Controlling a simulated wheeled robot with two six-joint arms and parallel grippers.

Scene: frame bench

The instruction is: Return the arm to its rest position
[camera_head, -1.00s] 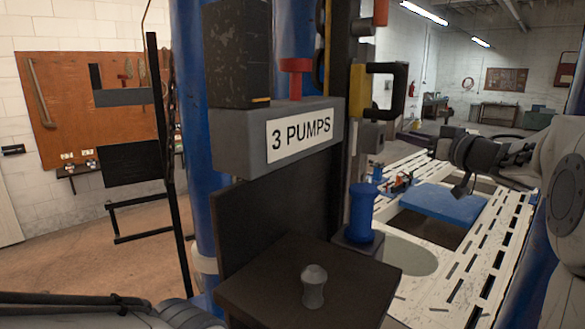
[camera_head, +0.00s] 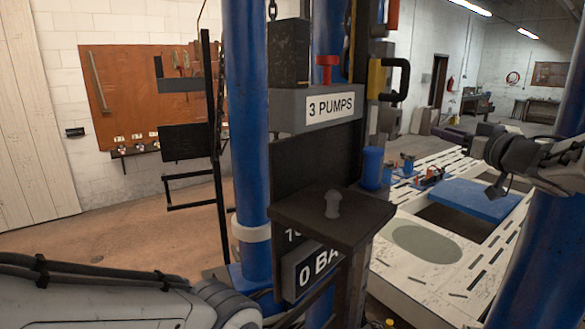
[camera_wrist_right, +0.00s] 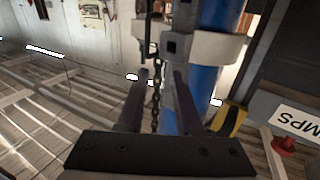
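My right arm comes in from the right in the head view, with its dark wrist and gripper (camera_head: 497,188) in the air above the slotted white bench (camera_head: 480,262). In the right wrist view, the two fingers of the right gripper (camera_wrist_right: 158,95) stand apart with nothing held between them. A hanging chain (camera_wrist_right: 155,80) shows behind the gap. My left arm crosses the lower left of the head view; its gripper is not visible.
A blue-posted press stands in the centre, with a "3 PUMPS" box (camera_head: 315,108), a dark platform (camera_head: 335,215) and a "0 BA" display (camera_head: 312,272). A blue plate (camera_head: 480,198) lies on the bench. Open floor (camera_head: 130,225) is at left.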

